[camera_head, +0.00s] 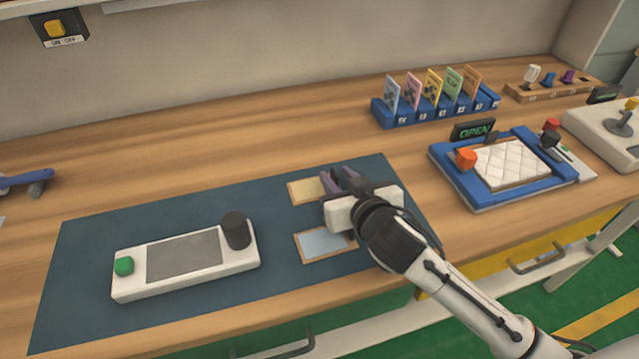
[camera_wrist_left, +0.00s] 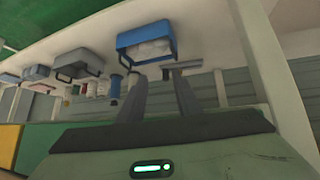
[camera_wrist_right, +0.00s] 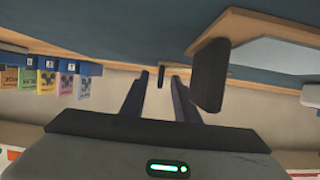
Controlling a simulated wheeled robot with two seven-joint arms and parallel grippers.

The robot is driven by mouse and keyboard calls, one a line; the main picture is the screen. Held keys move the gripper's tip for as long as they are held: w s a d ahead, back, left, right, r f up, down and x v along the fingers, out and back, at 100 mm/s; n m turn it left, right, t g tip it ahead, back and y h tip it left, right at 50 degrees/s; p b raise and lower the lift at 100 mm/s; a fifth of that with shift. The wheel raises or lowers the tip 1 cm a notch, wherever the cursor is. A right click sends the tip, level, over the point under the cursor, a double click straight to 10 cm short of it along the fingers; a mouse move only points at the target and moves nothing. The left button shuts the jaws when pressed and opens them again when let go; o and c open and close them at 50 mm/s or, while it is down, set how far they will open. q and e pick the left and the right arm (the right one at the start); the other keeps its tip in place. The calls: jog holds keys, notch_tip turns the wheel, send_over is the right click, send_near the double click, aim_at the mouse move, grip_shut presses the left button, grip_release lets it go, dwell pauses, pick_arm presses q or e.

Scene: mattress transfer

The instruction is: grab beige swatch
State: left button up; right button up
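The beige swatch (camera_head: 306,190) lies flat in a wooden frame on the dark blue mat. My right gripper (camera_head: 343,178) is at its right side in the head view, and its fingers overlap the swatch's right edge. Whether they touch it cannot be told. Its fingers (camera_wrist_right: 158,98) stand apart in the right wrist view, with nothing seen gripped between them. The light blue swatch (camera_head: 322,242) lies nearer, partly covered by my right gripper. My left gripper (camera_wrist_left: 158,97) is open and empty in its own wrist view and out of the head view.
A white device (camera_head: 130,284) with a green button and black knob (camera_head: 235,231) sits on the mat (camera_head: 90,240). A blue card rack (camera_head: 400,117) stands behind right. A blue-framed quilted pad (camera_head: 462,194) lies right. The wooden table is clear behind the mat.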

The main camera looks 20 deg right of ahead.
jog(key=shift+w, duration=0.1)
grip_shut()
